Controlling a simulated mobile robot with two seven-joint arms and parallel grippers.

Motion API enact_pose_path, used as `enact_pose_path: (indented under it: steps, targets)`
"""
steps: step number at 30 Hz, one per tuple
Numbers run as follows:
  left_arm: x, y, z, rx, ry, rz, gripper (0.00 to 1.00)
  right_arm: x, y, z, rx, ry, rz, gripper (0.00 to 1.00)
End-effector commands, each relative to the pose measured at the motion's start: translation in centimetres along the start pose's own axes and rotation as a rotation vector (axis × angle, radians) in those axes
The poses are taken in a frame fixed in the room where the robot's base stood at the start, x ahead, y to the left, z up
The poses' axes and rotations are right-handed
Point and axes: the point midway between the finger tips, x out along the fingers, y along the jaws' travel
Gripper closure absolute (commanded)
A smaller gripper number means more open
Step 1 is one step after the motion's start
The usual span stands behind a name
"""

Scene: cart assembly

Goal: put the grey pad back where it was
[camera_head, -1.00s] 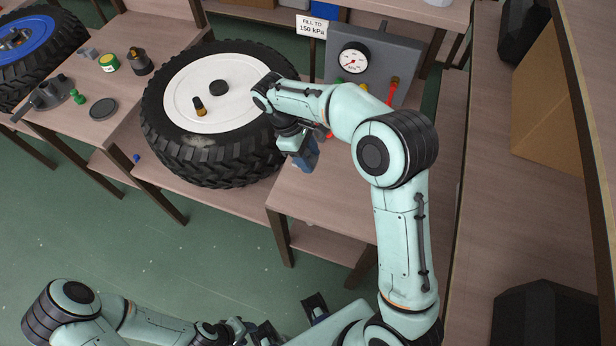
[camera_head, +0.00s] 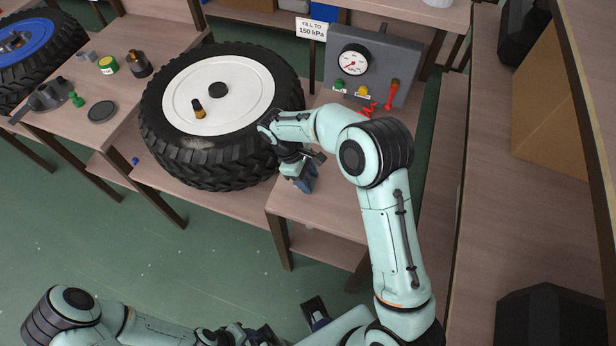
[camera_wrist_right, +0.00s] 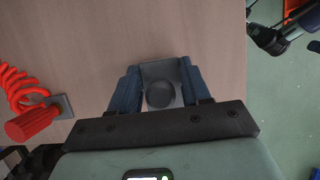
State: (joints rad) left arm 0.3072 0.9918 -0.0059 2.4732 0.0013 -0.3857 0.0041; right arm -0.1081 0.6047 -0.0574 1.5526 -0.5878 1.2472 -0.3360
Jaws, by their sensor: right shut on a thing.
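My right gripper (camera_head: 300,180) is over the front of the right table, just right of the big tire. In the right wrist view its blue fingers (camera_wrist_right: 160,88) are shut on the grey pad (camera_wrist_right: 158,70), a flat grey piece with a dark round knob facing the camera. The pad is hardly visible in the head view, hidden by the gripper. I cannot tell whether the pad touches the table. My left gripper (camera_head: 290,324) is at the bottom edge of the head view, partly cut off, its fingers apart and nothing seen between them.
A dark disc (camera_head: 102,110) and small parts lie on the left table. Bare tabletop (camera_head: 345,190) surrounds the gripper.

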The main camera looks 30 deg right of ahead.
Motion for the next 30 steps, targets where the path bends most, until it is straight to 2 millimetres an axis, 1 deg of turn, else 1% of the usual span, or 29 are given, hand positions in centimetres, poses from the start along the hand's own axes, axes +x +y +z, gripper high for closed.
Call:
enact_pose_path:
  steps: [2, 3, 5, 6, 14, 17, 20, 27, 30]
  targets:
    - [0.1, -0.1, 0.0, 0.000, 0.000, 0.000, 0.57, 0.3, 0.0, -0.1, 0.000, -0.001, 0.000, 0.77]
    - [0.1, -0.1, 0.0, 0.000, -0.001, 0.000, 0.57, 0.3, 0.0, -0.1, 0.000, 0.000, 0.000, 0.50]
    - [0.1, -0.1, 0.0, 0.000, 0.000, 0.000, 0.57, 0.3, 0.0, -0.1, 0.000, 0.000, 0.000, 0.30]
    - [0.1, 0.0, 0.0, 0.000, 0.000, 0.000, 0.57, 0.3, 0.0, -0.1, 0.000, 0.000, 0.000, 0.27]
    - [0.1, 0.0, 0.0, 0.000, 0.000, 0.000, 0.57, 0.2, 0.0, -0.1, 0.000, 0.000, 0.000, 0.27]
    - [-0.1, 0.0, 0.0, 0.000, 0.000, 0.000, 0.57, -0.4, 0.0, 0.0, 0.000, 0.001, 0.001, 0.27]
    - [-0.3, 0.1, -0.1, 0.000, 0.001, 0.000, 0.57, -1.8, 0.0, 0.0, 0.000, 0.003, 0.002, 0.27]
    - [-1.1, 0.5, -0.2, 0.002, 0.005, 0.002, 0.57, -7.1, 0.0, 0.0, 0.000, 0.004, 0.002, 0.27]
    - [-1.5, 0.7, -0.3, 0.003, 0.007, 0.003, 0.57, -9.1, 0.0, 0.0, 0.000, 0.004, 0.002, 0.27]
